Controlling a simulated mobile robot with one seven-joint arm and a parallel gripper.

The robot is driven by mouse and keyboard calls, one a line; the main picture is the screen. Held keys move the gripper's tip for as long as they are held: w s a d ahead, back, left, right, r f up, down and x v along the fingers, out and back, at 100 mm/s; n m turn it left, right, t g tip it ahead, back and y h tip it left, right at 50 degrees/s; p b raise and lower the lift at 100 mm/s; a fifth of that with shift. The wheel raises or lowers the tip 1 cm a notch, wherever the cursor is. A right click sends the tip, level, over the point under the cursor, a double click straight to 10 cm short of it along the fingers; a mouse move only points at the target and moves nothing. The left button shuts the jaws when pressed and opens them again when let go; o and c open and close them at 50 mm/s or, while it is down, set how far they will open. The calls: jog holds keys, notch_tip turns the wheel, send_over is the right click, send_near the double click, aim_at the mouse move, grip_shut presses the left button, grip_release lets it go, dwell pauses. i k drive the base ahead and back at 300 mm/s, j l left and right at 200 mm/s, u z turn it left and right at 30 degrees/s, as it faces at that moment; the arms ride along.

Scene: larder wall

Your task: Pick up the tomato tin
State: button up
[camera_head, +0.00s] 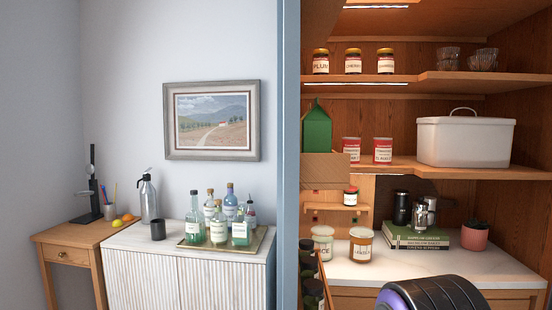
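Two red and white tins stand side by side on the middle larder shelf, a left tin (352,149) and a right tin (383,150). Their labels are too small to read for certain, so I cannot tell which one is the tomato tin. Both stand upright with a small gap between them. A dark rounded part of my arm with a purple band shows at the bottom right. My gripper is not in view.
A white lidded bin (465,141) stands right of the tins, and a green carton (316,130) stands left of them behind a wooden panel (325,170). Jars (353,62) line the shelf above. Below, larger jars (361,245), books (415,238) and a plant pot (474,236) stand on the counter.

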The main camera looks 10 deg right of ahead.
aim_at(351, 145)
jog(key=l, duration=1.5)
